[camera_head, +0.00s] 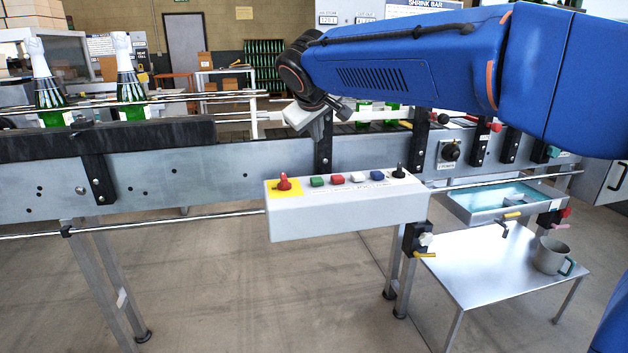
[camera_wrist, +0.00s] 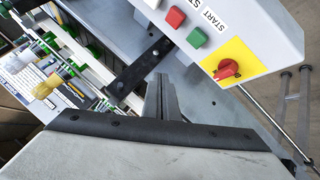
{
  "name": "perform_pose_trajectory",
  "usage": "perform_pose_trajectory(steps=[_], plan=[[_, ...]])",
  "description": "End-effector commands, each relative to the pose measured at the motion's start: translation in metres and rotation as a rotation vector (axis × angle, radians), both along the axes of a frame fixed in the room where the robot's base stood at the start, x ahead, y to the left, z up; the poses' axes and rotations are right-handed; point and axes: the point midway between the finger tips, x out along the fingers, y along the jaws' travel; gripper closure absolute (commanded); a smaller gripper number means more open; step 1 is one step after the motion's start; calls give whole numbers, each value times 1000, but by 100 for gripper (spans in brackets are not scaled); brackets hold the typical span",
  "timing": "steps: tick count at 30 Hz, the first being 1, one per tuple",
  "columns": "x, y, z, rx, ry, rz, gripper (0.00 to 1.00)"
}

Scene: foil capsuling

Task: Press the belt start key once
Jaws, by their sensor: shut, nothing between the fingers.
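The belt control box (camera_head: 345,208) is a pale box on the front of the conveyor. Its sloped top bears a green key (camera_head: 317,181), a red key (camera_head: 337,179), a white key, a blue key and a red knob (camera_head: 284,183) on a yellow plate. In the wrist view the green key (camera_wrist: 197,38) has a START label beside it, between the red key (camera_wrist: 175,17) and the red knob (camera_wrist: 227,69). My gripper (camera_wrist: 161,82) is shut and empty. In the head view my gripper (camera_head: 313,122) hangs behind and above the box, apart from the keys.
The conveyor (camera_head: 150,176) runs across behind the box, with foil-topped bottles (camera_head: 130,80) standing on it at the left. A black bracket (camera_wrist: 138,66) lies near my fingers. A low table (camera_head: 478,270) with a grey mug (camera_head: 549,257) stands at the right.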

Motion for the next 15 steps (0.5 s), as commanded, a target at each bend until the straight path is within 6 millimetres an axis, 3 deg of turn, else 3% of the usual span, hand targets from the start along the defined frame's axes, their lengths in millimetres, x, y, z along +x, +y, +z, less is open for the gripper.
perform_pose_trajectory(steps=[10,15], plan=[[0,-1,-2,0,1,-1,100],[0,-1,-15,-1,1,-2,100]])
